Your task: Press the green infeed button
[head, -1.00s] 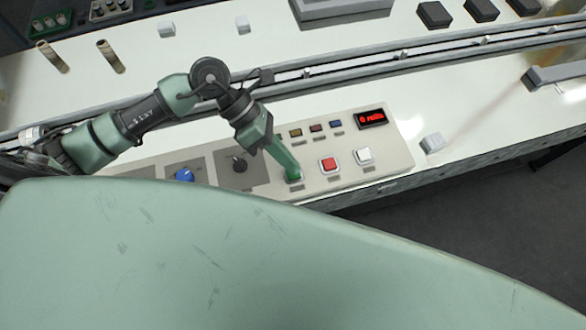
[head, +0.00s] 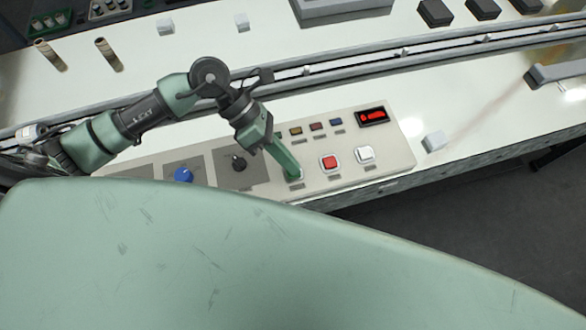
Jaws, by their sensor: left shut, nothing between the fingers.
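The control panel (head: 335,180) is a pale slab along the near edge of the machine. My left gripper (head: 293,174) is shut and empty, and points down onto a white-framed button (head: 299,179) at the left of the button row. The fingertips cover most of that button, so its cap colour is hidden. I cannot tell whether the cap is pushed in. A red button (head: 329,162) and a white button (head: 365,154) sit to its right. My right gripper is not in view.
A black knob (head: 238,162) and a blue knob (head: 184,175) are to the left. A rail (head: 400,55) runs behind the panel. A white block (head: 434,141) stands to the right.

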